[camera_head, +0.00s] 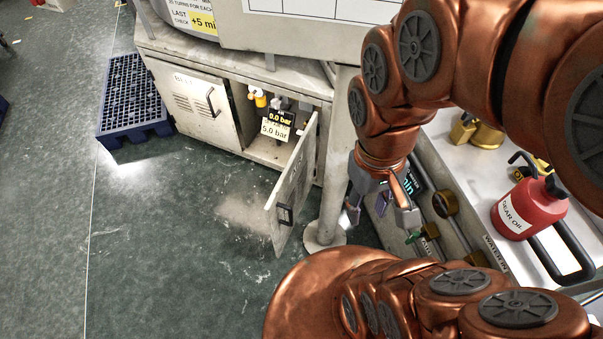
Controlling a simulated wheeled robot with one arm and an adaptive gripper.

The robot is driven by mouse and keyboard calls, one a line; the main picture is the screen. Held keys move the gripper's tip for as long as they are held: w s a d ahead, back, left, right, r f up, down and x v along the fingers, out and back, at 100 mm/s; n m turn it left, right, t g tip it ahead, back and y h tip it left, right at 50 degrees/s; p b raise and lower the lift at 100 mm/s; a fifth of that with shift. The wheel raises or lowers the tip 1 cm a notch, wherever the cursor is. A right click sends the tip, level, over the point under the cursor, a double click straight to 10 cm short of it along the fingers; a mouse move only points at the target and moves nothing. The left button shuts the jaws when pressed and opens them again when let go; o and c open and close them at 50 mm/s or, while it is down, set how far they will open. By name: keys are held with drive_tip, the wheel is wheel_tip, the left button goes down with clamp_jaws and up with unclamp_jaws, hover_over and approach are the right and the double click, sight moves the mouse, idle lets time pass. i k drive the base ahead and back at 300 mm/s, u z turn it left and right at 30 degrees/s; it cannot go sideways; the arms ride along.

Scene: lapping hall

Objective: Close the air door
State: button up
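The air door (291,186) is a pale, worn cabinet door with a dark handle (286,215) on its outer face. It stands swung open, out from the right side of the grey machine cabinet. Inside the opening are yellow and dark fittings and tags reading 9.0 bar (280,117) and 5.0 bar (275,130). My gripper (382,214) hangs to the right of the door, beyond the round post, apart from the door. Its fingers are spread and nothing shows between them. The door's hinge is partly hidden.
A shut BELT door (188,100) is left of the opening. A round post (335,165) stands between the air door and my gripper. A bench with a red gear oil can (529,207) is at right. A blue pallet (130,98) lies left. The floor before the door is clear.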

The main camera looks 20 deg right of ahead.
sight(284, 206)
drive_tip(key=i, duration=0.3)
drive_tip(key=z, duration=0.9)
drive_tip(key=k, duration=0.8)
drive_tip(key=u, duration=1.7)
